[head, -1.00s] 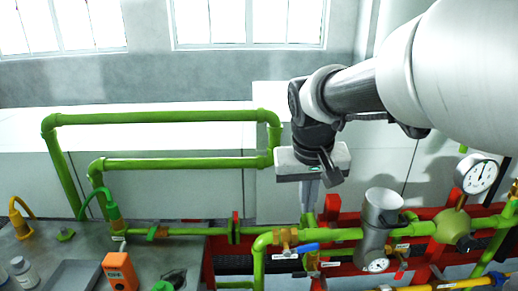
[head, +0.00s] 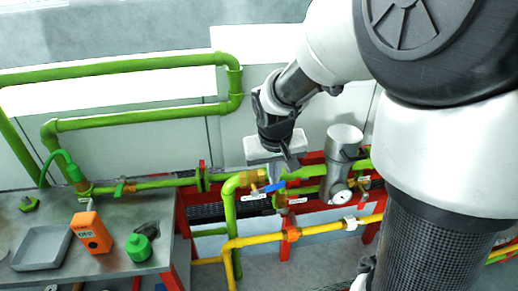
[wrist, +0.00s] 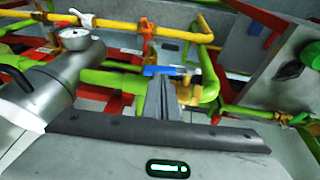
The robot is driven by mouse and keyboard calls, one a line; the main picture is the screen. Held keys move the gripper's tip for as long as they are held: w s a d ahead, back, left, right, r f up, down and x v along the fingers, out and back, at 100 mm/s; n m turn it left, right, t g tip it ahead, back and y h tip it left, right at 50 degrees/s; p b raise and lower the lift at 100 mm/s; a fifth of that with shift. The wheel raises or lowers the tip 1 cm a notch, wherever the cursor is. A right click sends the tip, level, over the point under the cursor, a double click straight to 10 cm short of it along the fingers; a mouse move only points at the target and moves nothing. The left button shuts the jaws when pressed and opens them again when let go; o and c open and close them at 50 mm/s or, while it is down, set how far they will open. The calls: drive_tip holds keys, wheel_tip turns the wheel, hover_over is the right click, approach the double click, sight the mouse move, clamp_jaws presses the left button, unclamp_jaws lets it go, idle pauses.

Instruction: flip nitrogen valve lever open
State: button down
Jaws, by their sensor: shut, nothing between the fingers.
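A blue valve lever (head: 270,187) sits by a brass valve body on the green pipe (head: 327,189), lying roughly along the pipe. The lever also shows in the wrist view (wrist: 158,70), just beyond my fingertips. My gripper (head: 275,178) is shut and empty, pointing down right at the lever. In the wrist view my closed fingers (wrist: 165,88) overlap the lever's near side. I cannot tell whether they touch it. White labels (head: 253,197) near the valve are too small to read, so I cannot confirm which gas it carries.
A grey cylinder with a gauge (head: 340,165) stands right of the valve. A yellow pipe (head: 325,230) runs in front, with a red frame (head: 312,160) behind. At left, a bench (head: 150,271) holds an orange meter (head: 91,232), a grey tray (head: 41,248) and a green-capped item (head: 138,247).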

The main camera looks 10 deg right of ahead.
drive_tip(key=shift+f, duration=0.15)
drive_tip(key=shift+d+f+b, duration=0.65)
drive_tip(key=shift+d+b, duration=0.15)
drive_tip(key=shift+b, duration=0.2)
drive_tip(key=shift+r, duration=0.1)
